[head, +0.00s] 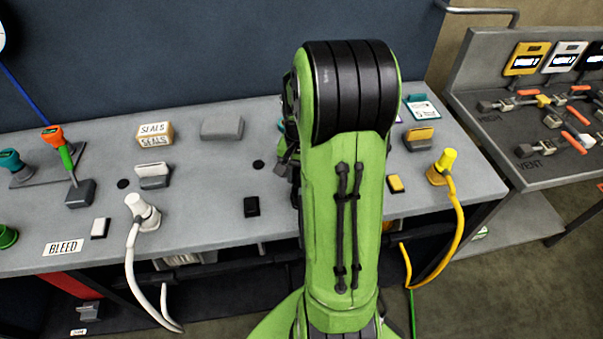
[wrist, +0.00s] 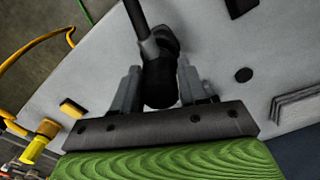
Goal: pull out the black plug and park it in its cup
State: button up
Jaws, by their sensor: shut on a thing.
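In the wrist view, my gripper (wrist: 160,72) is shut on the black plug (wrist: 160,84), with one grey finger on each side of it. A thick black cable runs from the plug to the top edge of that view. I cannot tell whether the plug is seated or clear of the bench. In the head view, my green arm hides the plug and most of the gripper. A dark round opening (head: 258,164) in the grey bench top also shows in the wrist view (wrist: 243,75); I cannot tell whether it is the plug's cup.
A small black block (head: 251,206) lies left of my arm. A white plug (head: 142,212) and a yellow plug (head: 443,167) stand on the bench with hanging cables. A grey block (head: 222,128) and the SEALS box (head: 155,132) sit farther back. A side bench (head: 540,172) stands right.

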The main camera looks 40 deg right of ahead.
jog(key=shift+f+b, duration=0.6)
jog(key=shift+f, duration=0.25)
jog(key=o, duration=1.1)
jog(key=shift+r, duration=0.1)
notch_tip(320, 180, up, 16)
jog(key=p, duration=0.4)
